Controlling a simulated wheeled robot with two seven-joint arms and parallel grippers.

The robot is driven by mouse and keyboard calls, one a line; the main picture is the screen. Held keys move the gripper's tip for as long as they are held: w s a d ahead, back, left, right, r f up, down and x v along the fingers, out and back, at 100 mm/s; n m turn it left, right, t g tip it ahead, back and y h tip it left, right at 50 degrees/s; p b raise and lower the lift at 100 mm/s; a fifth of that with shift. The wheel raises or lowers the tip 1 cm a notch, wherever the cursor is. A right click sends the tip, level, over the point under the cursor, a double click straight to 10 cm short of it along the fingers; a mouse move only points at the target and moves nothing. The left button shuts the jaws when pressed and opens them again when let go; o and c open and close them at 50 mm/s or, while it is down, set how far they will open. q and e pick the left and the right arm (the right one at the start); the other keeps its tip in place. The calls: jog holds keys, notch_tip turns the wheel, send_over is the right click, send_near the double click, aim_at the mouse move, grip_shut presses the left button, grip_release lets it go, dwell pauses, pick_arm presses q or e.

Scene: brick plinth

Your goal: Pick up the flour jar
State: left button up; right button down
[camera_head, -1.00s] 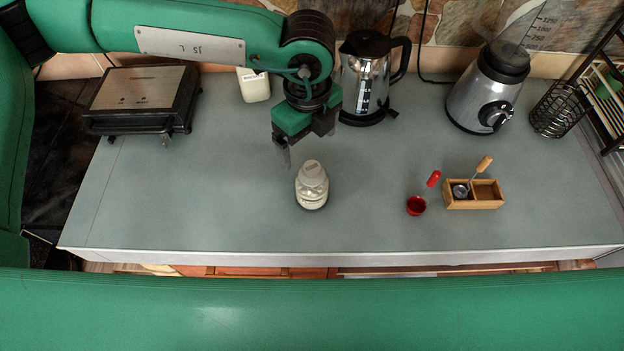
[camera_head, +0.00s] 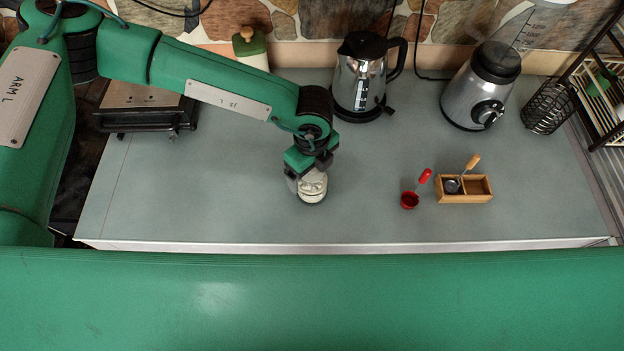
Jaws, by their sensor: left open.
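The flour jar (camera_head: 313,188) is a small clear jar with pale contents, standing upright on the grey-green counter (camera_head: 220,200). My left gripper (camera_head: 308,178) is lowered over the jar from above and behind. Its fingers are open and lie around or beside the jar's upper part; I cannot tell if they touch it. The gripper hides the jar's lid. My right gripper is not in view.
A kettle (camera_head: 362,80) stands behind the jar, with a blender (camera_head: 480,90) to its right. A grill (camera_head: 140,110) and a green-topped container (camera_head: 250,50) are at left. The counter's front middle is clear.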

pick_arm(q)
jog(key=c, duration=1.7)
jog(key=shift+c, duration=0.2)
